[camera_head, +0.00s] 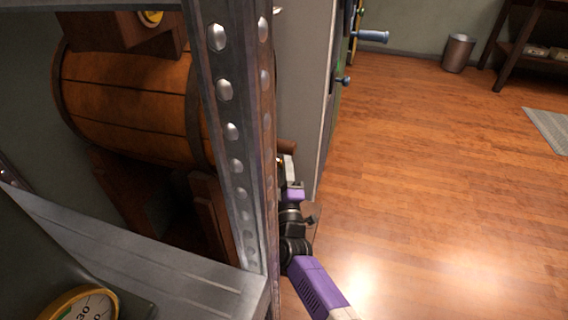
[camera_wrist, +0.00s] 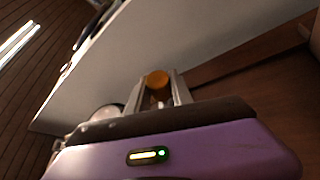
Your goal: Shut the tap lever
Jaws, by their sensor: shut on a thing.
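The wooden barrel (camera_head: 125,100) lies on its side on a dark stand at the left of the head view, partly behind a riveted metal post. My gripper (camera_head: 286,168) is just right of the post, by the barrel's front end, and its tip is partly hidden. In the wrist view my gripper (camera_wrist: 158,92) has its two fingers on either side of a small part with a round orange end (camera_wrist: 157,78). This looks like the tap lever, and the fingers are shut on it. The rest of the tap is hidden in the head view.
The riveted metal post (camera_head: 232,130) stands close beside my arm. A pale cabinet side (camera_head: 303,85) is just beyond my gripper. A metal bin (camera_head: 458,53) stands far back. The wooden floor (camera_head: 440,190) at the right is open.

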